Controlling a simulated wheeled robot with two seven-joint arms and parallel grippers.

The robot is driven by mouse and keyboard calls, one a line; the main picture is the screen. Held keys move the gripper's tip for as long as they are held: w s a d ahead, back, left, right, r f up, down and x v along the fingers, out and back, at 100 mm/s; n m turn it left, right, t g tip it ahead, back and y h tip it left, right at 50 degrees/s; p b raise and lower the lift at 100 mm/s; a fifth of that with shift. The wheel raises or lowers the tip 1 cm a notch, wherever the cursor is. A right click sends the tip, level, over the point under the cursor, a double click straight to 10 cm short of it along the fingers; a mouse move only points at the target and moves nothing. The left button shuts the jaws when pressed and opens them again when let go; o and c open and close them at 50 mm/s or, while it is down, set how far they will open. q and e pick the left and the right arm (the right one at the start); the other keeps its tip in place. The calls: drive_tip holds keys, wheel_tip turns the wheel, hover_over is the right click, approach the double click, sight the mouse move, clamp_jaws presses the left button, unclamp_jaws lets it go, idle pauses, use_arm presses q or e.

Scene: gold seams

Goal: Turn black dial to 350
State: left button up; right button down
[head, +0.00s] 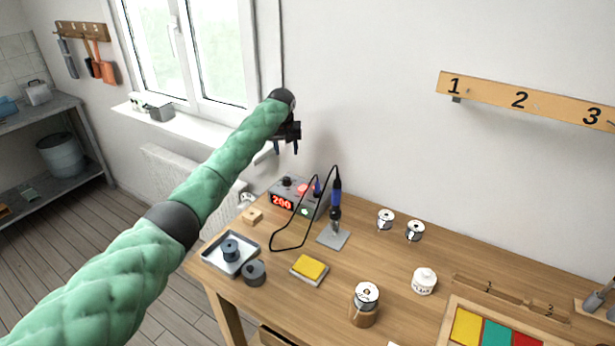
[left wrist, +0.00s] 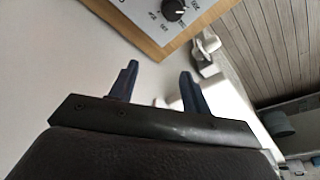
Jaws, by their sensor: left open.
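The soldering station (head: 297,199) stands at the back left of the wooden table, its red display reading 200. The black dial (head: 287,181) is on its top face, and in the left wrist view the black dial (left wrist: 173,10) shows at the top edge with printed numbers around it. My left gripper (head: 285,148) hangs above and behind the station, fingers pointing down, apart from the dial. In the left wrist view my left gripper (left wrist: 158,80) has its two fingers spread with nothing between them. My right gripper is not in view.
A soldering iron (head: 336,200) stands upright in its holder right of the station, with a looping black cable (head: 275,237). A tray (head: 230,254), a yellow sponge (head: 310,268) and solder spools (head: 386,218) lie on the table. The window sill (head: 180,122) and wall are behind.

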sight(286, 178)
use_arm(q)
drive_tip(key=s+g, duration=0.1)
drive_tip(key=s+n, duration=0.1)
drive_tip(key=s+n+g, duration=0.1)
drive_tip(key=s, duration=0.1)
drive_tip(key=shift+a+f+g+y, duration=0.1)
drive_tip(key=shift+f+g+y, duration=0.2)
drive_tip(key=shift+f, duration=0.1)
drive_tip(key=shift+a+n, duration=0.15)
drive_tip(key=shift+n, duration=0.15)
drive_tip(key=shift+f+p, duration=1.35)
drive_tip(key=shift+f, duration=2.6)
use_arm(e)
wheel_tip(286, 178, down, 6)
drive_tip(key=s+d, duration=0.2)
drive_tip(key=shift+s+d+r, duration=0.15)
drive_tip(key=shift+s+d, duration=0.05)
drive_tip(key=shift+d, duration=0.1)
use_arm(q)
drive_tip(key=shift+c, duration=0.5)
drive_tip(key=c, duration=0.9)
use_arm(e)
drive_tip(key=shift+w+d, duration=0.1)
